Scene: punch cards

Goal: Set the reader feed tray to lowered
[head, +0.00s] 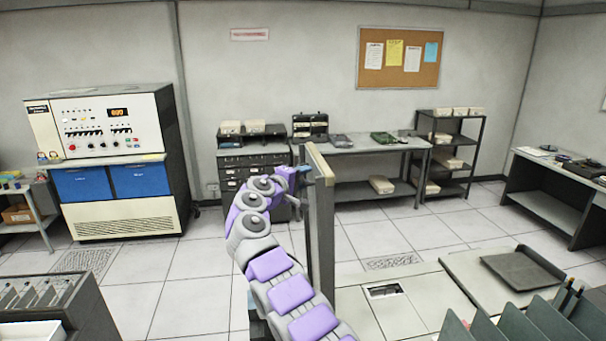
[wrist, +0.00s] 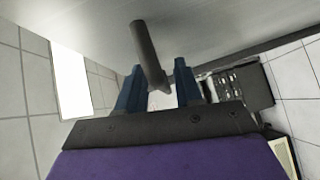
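A tall, flat grey-beige panel (head: 322,225) stands upright, seen nearly edge-on in the head view; it looks like the feed tray in a raised position. In the wrist view its broad grey face (wrist: 215,25) fills the top. A dark round bar handle (wrist: 150,55) sticks out from that face. My gripper (head: 303,171) is at the upper part of the panel. In the wrist view my gripper (wrist: 158,82) has its two blue fingers apart, with the bar's end between them; a gap shows beside the bar. Contact cannot be told.
A pale machine top (head: 385,305) with a small slot lies right of the panel's foot. A dark flat tray (head: 522,268) and green dividers (head: 545,322) are further right. A grey card cabinet (head: 75,305) stands at the front left. Open tiled floor (head: 190,262) lies left of my arm.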

